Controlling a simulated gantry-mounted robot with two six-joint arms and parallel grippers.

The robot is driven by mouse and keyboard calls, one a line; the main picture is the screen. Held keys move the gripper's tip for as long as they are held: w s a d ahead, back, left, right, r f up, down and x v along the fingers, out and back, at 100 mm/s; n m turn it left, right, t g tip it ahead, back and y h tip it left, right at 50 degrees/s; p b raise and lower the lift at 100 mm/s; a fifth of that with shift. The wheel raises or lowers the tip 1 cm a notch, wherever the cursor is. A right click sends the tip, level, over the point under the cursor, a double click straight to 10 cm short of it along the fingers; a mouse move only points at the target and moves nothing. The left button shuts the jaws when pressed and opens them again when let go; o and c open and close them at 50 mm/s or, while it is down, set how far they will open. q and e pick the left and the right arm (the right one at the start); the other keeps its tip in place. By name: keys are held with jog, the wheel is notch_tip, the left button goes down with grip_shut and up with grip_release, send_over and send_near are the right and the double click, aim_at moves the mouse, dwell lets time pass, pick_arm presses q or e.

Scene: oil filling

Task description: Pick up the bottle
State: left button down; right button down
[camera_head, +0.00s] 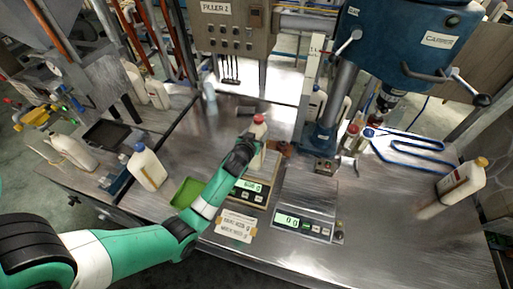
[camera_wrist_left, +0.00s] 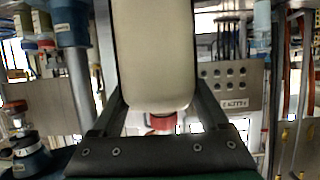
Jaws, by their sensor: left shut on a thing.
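A cream bottle with a red cap (camera_head: 259,130) is at the left scale (camera_head: 248,193), near the middle of the bench. My left gripper (camera_head: 249,148) is shut on this bottle, and the gripper and wrist hide part of its body in the head view. In the left wrist view the bottle (camera_wrist_left: 153,55) fills the gap between the two fingers, with its red cap below. I cannot tell whether its base touches the scale. The left scale's display is lit. My right gripper is not in view.
A second scale (camera_head: 306,208) stands empty to the right. A green tray (camera_head: 187,192), a blue-capped bottle (camera_head: 147,168) and a paper label (camera_head: 236,225) are near my arm. A yellow-capped bottle (camera_head: 461,179) stands at the right. A blue drill-like machine (camera_head: 410,40) overhangs the back.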

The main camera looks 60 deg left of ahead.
pick_arm(q)
jog(key=shift+r, duration=0.15)
jog(key=shift+r+p, duration=0.3)
jog(key=shift+r, duration=0.9)
jog(key=s+d+r+p, duration=0.9)
jog(key=s+r, duration=0.1)
jog(key=shift+s+r+p, duration=0.25)
jog(key=shift+s+p, duration=0.05)
jog(key=shift+s, duration=0.1)
jog(key=shift+a, duration=0.1)
